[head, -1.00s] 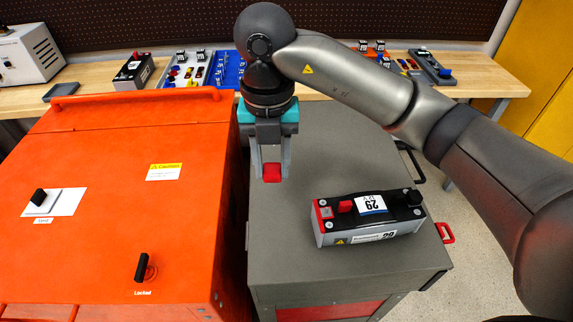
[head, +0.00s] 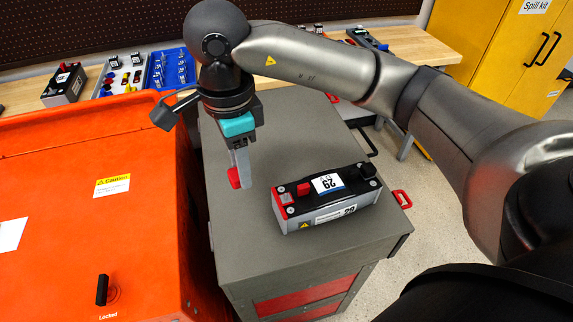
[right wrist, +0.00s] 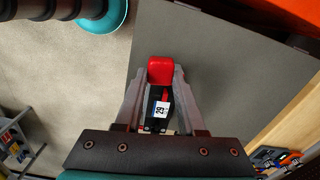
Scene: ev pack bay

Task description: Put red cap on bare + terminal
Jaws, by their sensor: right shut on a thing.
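My right gripper (head: 241,172) is shut on a red cap (head: 234,178) and holds it in the air above the grey cart, left of the battery module. In the right wrist view the red cap (right wrist: 160,70) sits between the fingertips. The module (head: 328,212), labelled 29, lies on the cart top. Its left end is red with a pale square (head: 287,198) that looks like the bare + terminal. A red block (head: 304,188) sits beside the label, and a black cap (head: 368,169) is at the right end. The module's label (right wrist: 162,109) shows between the fingers. My left gripper is out of view.
The grey cart (head: 240,250) has free top around the module. An orange cabinet (head: 60,240) stands close on the left. A workbench (head: 400,42) with trays and another module (head: 64,84) runs behind. Yellow cabinets (head: 500,50) stand at the right.

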